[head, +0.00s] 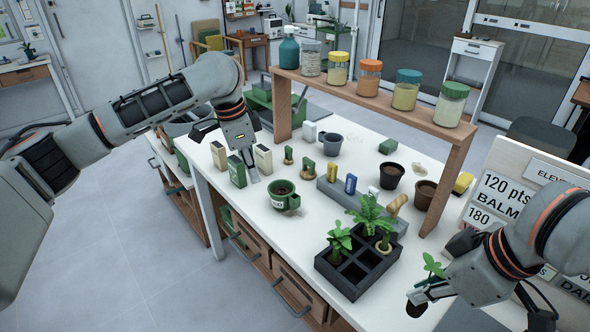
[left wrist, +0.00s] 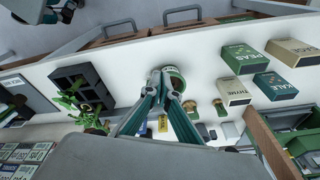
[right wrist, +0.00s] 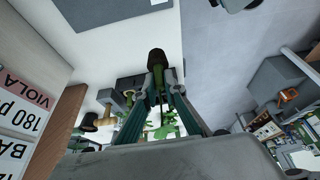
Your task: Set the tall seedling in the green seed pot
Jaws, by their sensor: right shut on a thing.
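The tall seedling (head: 431,267) is in my right gripper (head: 424,286), with green leaves up and its dark root plug (head: 416,308) hanging below. The right wrist view shows the plug (right wrist: 157,58) beyond the fingertips (right wrist: 160,85), which are closed on the stem. The green seed pot (head: 279,202), with a pale label and dark soil inside, stands upright on the white table. It also shows in the left wrist view (left wrist: 178,73). My left gripper (head: 253,177) is behind and left of the pot; its fingers (left wrist: 166,82) look close together and empty. Contact with the pot is unclear.
A black tray (head: 327,270) with several seedlings stands at the table's front, between the pot and my right gripper. Seed packets (head: 237,171) surround the left gripper. A grey block (head: 341,196), brown pots (head: 425,194) and a wooden shelf (head: 448,180) with jars stand behind.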

